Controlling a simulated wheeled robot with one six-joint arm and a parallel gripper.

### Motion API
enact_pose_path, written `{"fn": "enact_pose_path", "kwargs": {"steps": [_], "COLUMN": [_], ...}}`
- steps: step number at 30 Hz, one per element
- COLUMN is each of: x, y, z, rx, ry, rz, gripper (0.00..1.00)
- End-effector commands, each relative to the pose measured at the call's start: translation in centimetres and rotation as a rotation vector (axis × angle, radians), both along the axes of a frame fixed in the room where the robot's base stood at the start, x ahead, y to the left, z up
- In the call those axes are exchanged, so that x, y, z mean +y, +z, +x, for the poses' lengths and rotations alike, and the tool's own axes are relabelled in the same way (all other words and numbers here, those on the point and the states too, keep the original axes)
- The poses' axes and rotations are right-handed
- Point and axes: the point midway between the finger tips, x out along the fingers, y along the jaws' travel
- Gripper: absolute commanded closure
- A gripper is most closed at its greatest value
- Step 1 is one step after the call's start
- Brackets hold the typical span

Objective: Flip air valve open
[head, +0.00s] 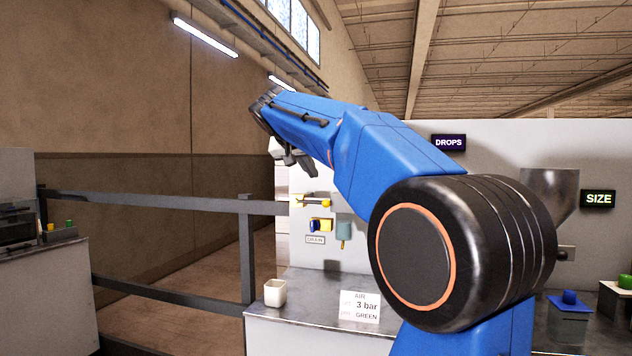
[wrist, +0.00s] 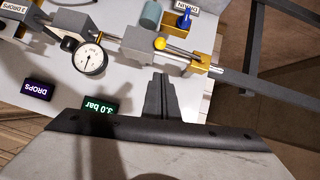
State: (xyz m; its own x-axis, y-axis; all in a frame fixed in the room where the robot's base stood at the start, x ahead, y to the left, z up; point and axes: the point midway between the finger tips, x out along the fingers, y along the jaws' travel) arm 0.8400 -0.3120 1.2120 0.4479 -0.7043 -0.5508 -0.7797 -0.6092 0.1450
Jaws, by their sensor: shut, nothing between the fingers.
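The air valve shows in the wrist view as a yellow valve body (wrist: 201,63) on a pipe, with a lever ending in a yellow ball knob (wrist: 160,44). The lever lies along the pipe. In the head view the yellow knob (head: 326,202) is at the right end of the roughly level lever, on the grey wall panel. My gripper (wrist: 160,78) is shut and empty, its fingertips pointing at the panel just below the knob in the wrist picture, apparently apart from it. In the head view my gripper (head: 296,160) is above the valve, partly hidden by my arm.
A round gauge (wrist: 90,58) and a green "3.0 bar" display (wrist: 98,107) are near the valve.

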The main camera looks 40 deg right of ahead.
Motion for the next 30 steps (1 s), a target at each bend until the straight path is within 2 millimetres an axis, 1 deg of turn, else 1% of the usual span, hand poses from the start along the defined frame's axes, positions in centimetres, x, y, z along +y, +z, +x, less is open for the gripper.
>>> {"fn": "enact_pose_path", "kwargs": {"steps": [1, 3, 9, 27, 30], "x": [0.6, 1.3, 2.3, 2.4, 2.7], "y": [0.6, 1.1, 1.8, 1.8, 1.3], "z": [-0.4, -0.8, -1.4, -1.5, -1.9], "rx": [-0.003, -0.003, -0.001, -0.001, 0.009], "ry": [0.001, 0.001, 0.000, 0.000, 0.012], "rz": [0.000, 0.000, 0.001, 0.001, 0.005], "gripper": [1.00, 1.00, 1.00, 1.00, 1.00]}}
